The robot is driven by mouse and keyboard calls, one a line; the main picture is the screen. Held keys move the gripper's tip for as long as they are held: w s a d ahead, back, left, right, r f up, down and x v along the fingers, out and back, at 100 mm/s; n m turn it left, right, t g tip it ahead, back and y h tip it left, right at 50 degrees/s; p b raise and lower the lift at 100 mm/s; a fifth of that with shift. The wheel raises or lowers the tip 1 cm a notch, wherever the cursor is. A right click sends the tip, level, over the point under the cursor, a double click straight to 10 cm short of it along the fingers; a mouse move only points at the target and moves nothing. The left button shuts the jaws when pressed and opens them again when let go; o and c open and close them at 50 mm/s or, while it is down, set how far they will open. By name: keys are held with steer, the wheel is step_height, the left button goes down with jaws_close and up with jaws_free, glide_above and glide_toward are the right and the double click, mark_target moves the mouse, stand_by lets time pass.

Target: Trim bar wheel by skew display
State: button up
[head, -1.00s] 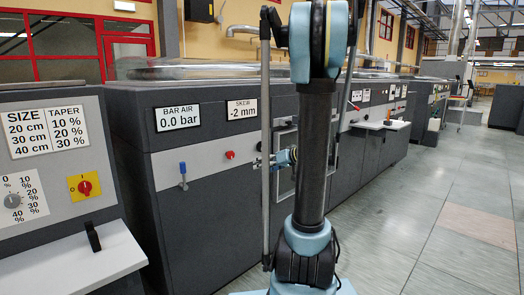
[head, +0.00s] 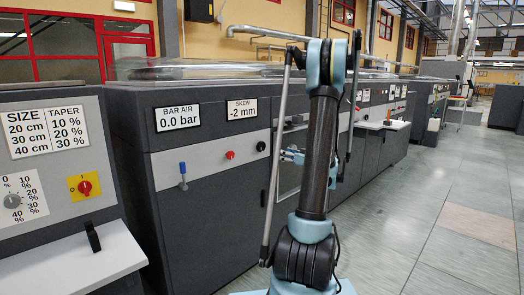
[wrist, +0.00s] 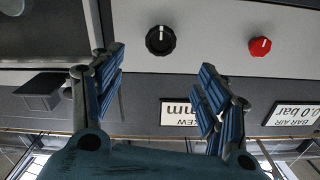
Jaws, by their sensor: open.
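The skew display (head: 242,109) reads -2 mm on the grey machine in the head view. In the wrist view the skew display (wrist: 183,113) is upside down and partly covered by a finger. The round black wheel (head: 261,146) is below and right of it, with a white mark visible in the wrist view (wrist: 160,40). My gripper (wrist: 160,72) is open and empty, its blue fingers spread. The black wheel shows beyond the gap between them, apart from both. In the head view my gripper (head: 292,155) is small and partly hidden behind my arm.
A red knob (head: 230,155) sits left of the wheel, and a blue-handled lever (head: 183,175) further left. The bar air display (head: 178,117) reads 0.0 bar. A left console (head: 50,180) carries a size and taper chart. Open floor (head: 430,210) lies to the right.

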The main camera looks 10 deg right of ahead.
mark_target(262, 147)
steer(key=x, duration=1.5)
steer(key=shift+w+a, duration=0.1)
steer(key=shift+w, duration=0.1)
steer(key=c, duration=1.1)
